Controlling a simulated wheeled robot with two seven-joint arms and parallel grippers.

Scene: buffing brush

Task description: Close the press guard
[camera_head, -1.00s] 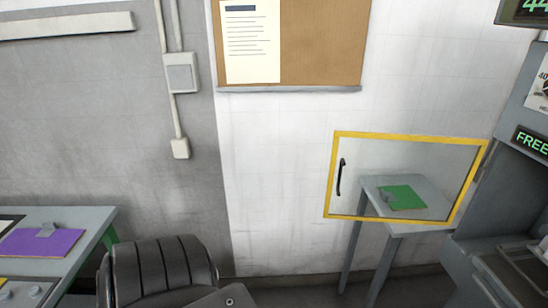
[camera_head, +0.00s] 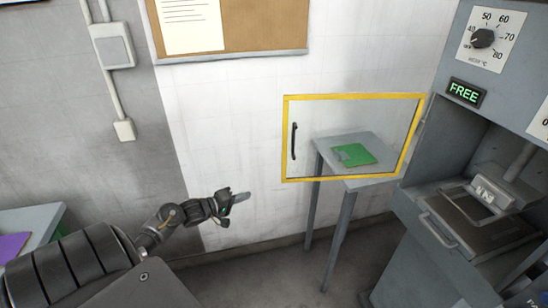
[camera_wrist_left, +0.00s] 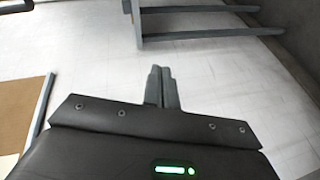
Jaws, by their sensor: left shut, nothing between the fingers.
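The press guard (camera_head: 354,96) is a clear panel in a yellow frame with a black upright handle (camera_head: 294,141) near its left edge. It stands swung open, out to the left of the grey press (camera_head: 440,195). My left gripper (camera_head: 240,197) is shut and empty, to the left of and below the guard, apart from it. In the left wrist view the two fingers (camera_wrist_left: 160,88) are together, with nothing between them. My right gripper is not in view.
A small grey table (camera_head: 345,185) with a green clipboard (camera_head: 356,154) stands behind the guard. The press has a lit FREE sign (camera_head: 465,92), a dial and an open drawer-like tray (camera_head: 480,215).

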